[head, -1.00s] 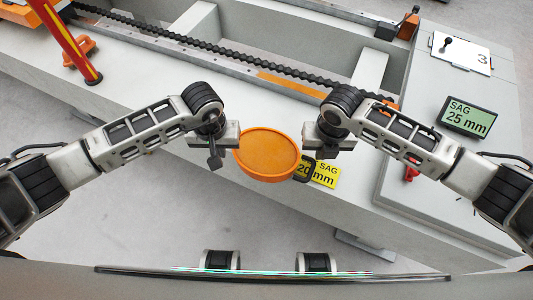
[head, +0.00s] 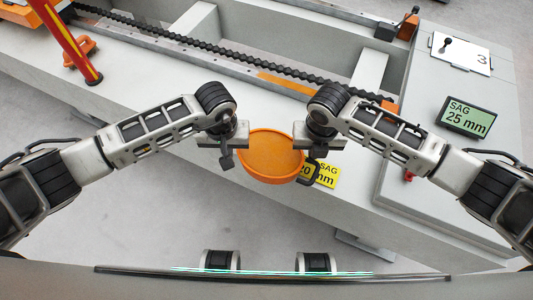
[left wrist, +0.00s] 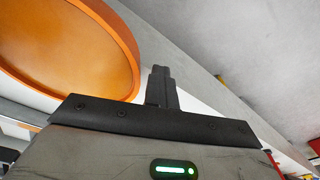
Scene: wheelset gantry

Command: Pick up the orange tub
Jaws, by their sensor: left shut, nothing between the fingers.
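The orange tub (head: 271,153) is round and shallow, with its open top facing up, between my two grippers in the head view. In the left wrist view its inside and rim (left wrist: 70,45) fill the upper left. My left gripper (head: 227,160) is at the tub's left side, its fingers shut together and empty. These dark fingers (left wrist: 162,86) also show in the left wrist view, beside the rim. My right gripper (head: 313,172) is at the tub's right side; whether its fingers are open is unclear. The tub's underside and exact contact with the grippers are hidden.
The pale gantry bench (head: 190,95) runs diagonally behind the tub, with a dark toothed rack (head: 240,60) along it. A yellow SAG label (head: 325,174) is right of the tub. A green SAG 25 mm display (head: 469,117) and a red-yellow post (head: 68,40) stand farther out.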

